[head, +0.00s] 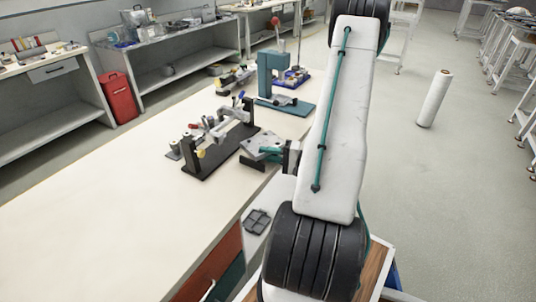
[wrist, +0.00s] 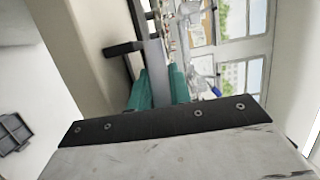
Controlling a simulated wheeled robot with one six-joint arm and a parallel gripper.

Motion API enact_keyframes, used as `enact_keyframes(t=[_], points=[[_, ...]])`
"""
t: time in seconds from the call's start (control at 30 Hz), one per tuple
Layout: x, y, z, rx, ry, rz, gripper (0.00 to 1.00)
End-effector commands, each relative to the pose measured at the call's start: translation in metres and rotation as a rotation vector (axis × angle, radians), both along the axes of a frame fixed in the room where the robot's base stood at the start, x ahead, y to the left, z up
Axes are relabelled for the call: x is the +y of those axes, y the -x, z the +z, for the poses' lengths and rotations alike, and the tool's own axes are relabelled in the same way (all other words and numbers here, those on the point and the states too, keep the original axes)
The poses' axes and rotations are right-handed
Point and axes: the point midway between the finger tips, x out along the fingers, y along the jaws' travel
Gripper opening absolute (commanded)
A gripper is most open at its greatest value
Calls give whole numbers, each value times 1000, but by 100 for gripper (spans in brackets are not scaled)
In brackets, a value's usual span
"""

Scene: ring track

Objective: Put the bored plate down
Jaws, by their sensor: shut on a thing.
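The bored plate (head: 261,143) is a flat grey plate near the table's right edge in the head view. My gripper (head: 270,151) is shut on it with its teal fingers, reaching in from the right. The plate lies close beside a black fixture stand (head: 222,152); I cannot tell whether they touch or whether the plate rests on anything. In the wrist view my gripper (wrist: 158,88) shows two teal fingers with a narrow grey strip between them, seemingly the plate edge-on. The plate's bores cannot be made out.
The cream table (head: 110,225) is clear at the front left. A teal press (head: 281,80) stands behind the fixture. A dark compartment tray (head: 257,222) lies below the table edge. A red bin (head: 119,97) stands by the left bench, and a white roll (head: 434,99) stands on the floor.

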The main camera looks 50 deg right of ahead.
Motion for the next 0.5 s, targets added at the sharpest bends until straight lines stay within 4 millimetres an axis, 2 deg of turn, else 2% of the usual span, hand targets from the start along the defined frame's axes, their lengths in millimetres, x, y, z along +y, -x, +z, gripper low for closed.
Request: enact_keyframes(t=[0.13, 0.17, 0.2, 0.23, 0.5], points=[[0, 0, -2, -2, 0, 0, 0], [0, 0, -3, 0, 0, 0, 26], [0, 0, -3, 0, 0, 0, 37], [0, 0, -3, 0, 0, 0, 42], [0, 0, -2, 0, 0, 0, 42]])
